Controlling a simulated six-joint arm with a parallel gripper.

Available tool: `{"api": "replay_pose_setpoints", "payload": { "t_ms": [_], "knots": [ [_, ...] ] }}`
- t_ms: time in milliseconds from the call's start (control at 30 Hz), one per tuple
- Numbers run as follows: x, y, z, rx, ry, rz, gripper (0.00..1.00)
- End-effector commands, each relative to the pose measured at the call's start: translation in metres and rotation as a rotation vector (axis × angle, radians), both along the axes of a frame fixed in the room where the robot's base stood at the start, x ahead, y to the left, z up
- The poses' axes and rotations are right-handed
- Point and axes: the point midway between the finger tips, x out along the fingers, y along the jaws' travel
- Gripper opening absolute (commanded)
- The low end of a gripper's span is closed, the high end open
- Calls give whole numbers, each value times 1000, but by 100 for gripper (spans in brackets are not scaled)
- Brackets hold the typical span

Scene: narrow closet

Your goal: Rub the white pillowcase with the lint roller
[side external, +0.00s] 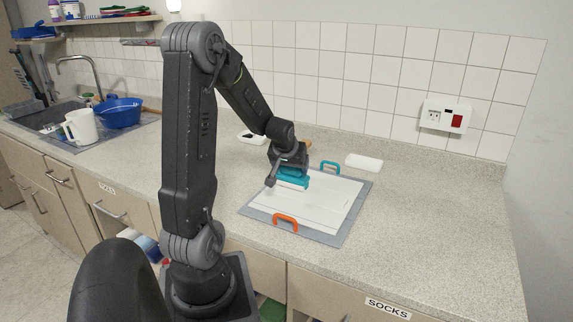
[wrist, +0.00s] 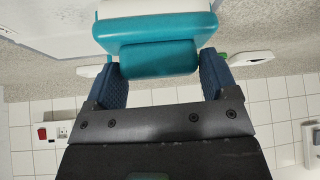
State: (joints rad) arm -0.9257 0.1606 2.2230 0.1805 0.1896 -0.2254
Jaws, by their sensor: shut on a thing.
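The white pillowcase (side external: 325,205) lies flat on a grey board (side external: 252,213) with an orange handle (side external: 285,221) at the front and a teal handle (side external: 330,167) at the back. My gripper (side external: 288,170) is over the pillowcase's back left part, pointing down. It is shut on the grip of a teal tool with a white underside, which I take as the lint roller (side external: 293,182). In the wrist view my gripper's blue pads (wrist: 161,72) press both sides of the roller's teal grip (wrist: 160,59). I cannot tell whether the roller's underside touches the cloth.
A white block (side external: 364,163) lies behind the board on the right. A white and dark item (side external: 250,138) lies behind my arm. A socket panel (side external: 446,115) is on the tiled wall. A blue bowl (side external: 121,112) and white jug (side external: 79,127) stand left. The right counter is clear.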

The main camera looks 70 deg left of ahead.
Motion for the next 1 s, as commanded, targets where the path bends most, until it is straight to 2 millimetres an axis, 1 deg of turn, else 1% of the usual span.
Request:
{"api": "replay_pose_setpoints", "payload": {
  "t_ms": [100, 1000],
  "knots": [
    [9, -9, 0, -2, 2, -6, 57],
    [66, -66, 0, -1, 0, -5, 57]
  ]
}}
